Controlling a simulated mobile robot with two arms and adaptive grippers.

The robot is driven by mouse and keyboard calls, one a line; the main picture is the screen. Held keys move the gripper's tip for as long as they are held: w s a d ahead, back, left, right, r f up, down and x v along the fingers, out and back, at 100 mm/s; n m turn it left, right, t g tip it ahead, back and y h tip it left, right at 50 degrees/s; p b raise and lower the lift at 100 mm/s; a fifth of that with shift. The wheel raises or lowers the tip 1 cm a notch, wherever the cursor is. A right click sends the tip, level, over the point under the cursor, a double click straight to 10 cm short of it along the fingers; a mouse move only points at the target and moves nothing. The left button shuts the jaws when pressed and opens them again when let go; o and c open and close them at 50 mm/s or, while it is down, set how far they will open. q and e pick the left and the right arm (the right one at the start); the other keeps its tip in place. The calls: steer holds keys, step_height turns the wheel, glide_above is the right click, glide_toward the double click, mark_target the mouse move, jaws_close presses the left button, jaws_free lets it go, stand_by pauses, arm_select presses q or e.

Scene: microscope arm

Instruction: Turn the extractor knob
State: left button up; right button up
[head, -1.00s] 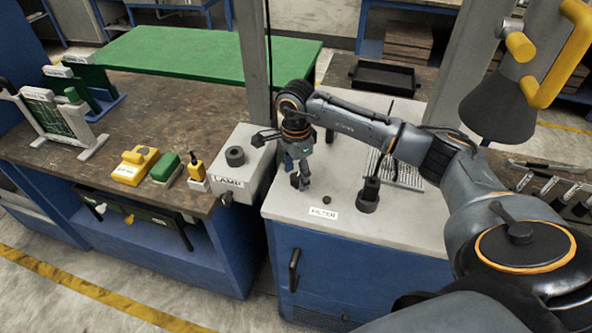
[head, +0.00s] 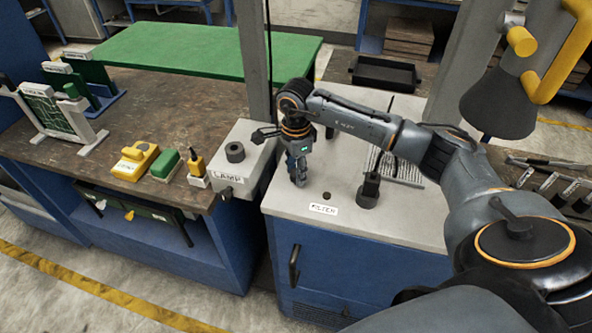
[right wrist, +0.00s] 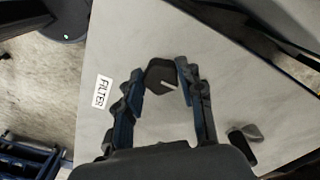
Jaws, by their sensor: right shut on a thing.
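The knob (right wrist: 160,74), dark and many-sided with a white pointer line, sits on the grey cabinet top in the right wrist view. My right gripper (right wrist: 161,84) has one finger on each side of it and is shut on it. My left gripper is not in view.
The LAMP box (head: 253,165) stands close on the left. A dark hood (head: 498,108) hangs at the right.

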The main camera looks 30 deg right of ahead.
steer(key=m+b, duration=0.2)
steer(key=m, duration=0.1)
steer(key=shift+w+f+m, duration=0.1)
steer(key=shift+f+m, duration=0.05)
steer(key=shift+m, duration=0.15)
steer(key=m+b, duration=0.2)
steer(key=m, duration=0.2)
steer(key=shift+d+m+b, duration=0.1)
steer(key=shift+m+b, duration=0.2)
steer(key=m+b, duration=0.1)
steer(key=m, duration=0.3)
steer(key=shift+w+m, duration=0.1)
steer(key=shift+m, duration=0.2)
steer(key=m, duration=0.2)
steer(key=m+b, duration=0.1)
steer(key=m, duration=0.1)
steer(key=shift+d+r+m, duration=0.15)
steer(key=shift+r+m, duration=0.05)
steer(key=shift+m, duration=0.1)
steer(key=o, duration=1.2)
